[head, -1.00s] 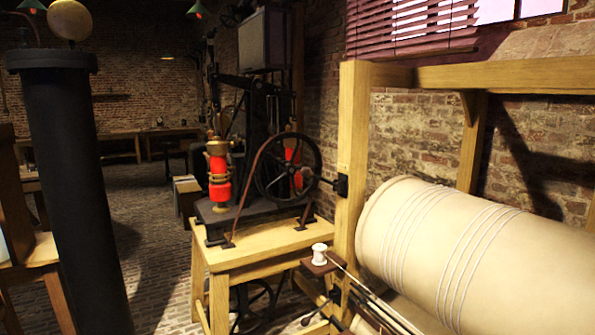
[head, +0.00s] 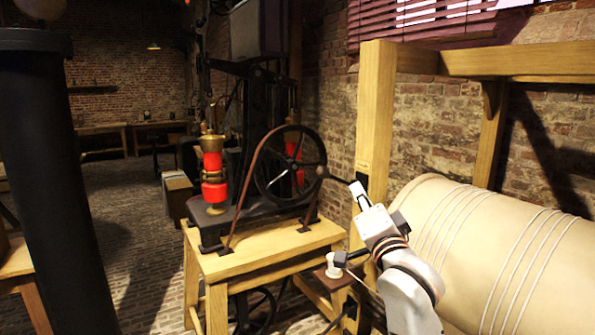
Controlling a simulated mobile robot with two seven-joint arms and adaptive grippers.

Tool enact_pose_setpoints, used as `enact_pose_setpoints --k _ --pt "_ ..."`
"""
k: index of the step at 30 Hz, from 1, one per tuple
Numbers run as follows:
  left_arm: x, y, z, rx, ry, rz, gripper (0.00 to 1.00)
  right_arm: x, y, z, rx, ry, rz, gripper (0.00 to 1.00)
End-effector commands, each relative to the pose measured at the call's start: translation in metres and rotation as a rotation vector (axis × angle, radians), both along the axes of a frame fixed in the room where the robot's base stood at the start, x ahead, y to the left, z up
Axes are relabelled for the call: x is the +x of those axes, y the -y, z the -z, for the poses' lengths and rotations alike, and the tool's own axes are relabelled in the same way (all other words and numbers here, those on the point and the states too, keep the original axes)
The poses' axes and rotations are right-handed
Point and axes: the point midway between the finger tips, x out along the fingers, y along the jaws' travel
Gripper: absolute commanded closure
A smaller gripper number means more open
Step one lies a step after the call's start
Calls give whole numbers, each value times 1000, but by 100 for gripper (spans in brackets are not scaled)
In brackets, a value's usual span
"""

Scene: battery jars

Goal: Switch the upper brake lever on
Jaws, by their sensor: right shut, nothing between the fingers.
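A dark lever with a round knob (head: 322,171) sticks out to the left, in front of the wheel's right rim. It looks like the upper brake lever. Its rod slopes down right toward the wooden post (head: 375,120), where my right gripper hides its mount. My right gripper (head: 358,189) is shut and empty. Its arm rises from the bottom right, and its fingertips are close to the right end of the lever's rod. I cannot tell whether they touch it. My left gripper is out of view.
The black spoked wheel (head: 262,181) and red-and-brass machine (head: 214,178) stand on a wooden table (head: 225,264). The large cream drum (head: 480,235) is to the right. A black column (head: 50,180) stands at left.

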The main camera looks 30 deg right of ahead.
Motion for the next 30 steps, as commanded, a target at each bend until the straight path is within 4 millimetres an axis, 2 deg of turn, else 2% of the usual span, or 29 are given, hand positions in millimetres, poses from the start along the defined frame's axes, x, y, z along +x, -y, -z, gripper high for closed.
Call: enact_pose_setpoints --k 1,5,17,23,30 --pt "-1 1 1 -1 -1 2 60 -4 4 -10 21 24 4 100" --pt "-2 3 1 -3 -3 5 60 -8 7 -21 50 50 7 100" --pt "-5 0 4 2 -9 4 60 -5 8 -22 51 51 7 100" --pt "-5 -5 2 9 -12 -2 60 15 16 -30 49 50 8 100" --pt "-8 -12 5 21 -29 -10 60 58 31 -43 49 49 7 100"
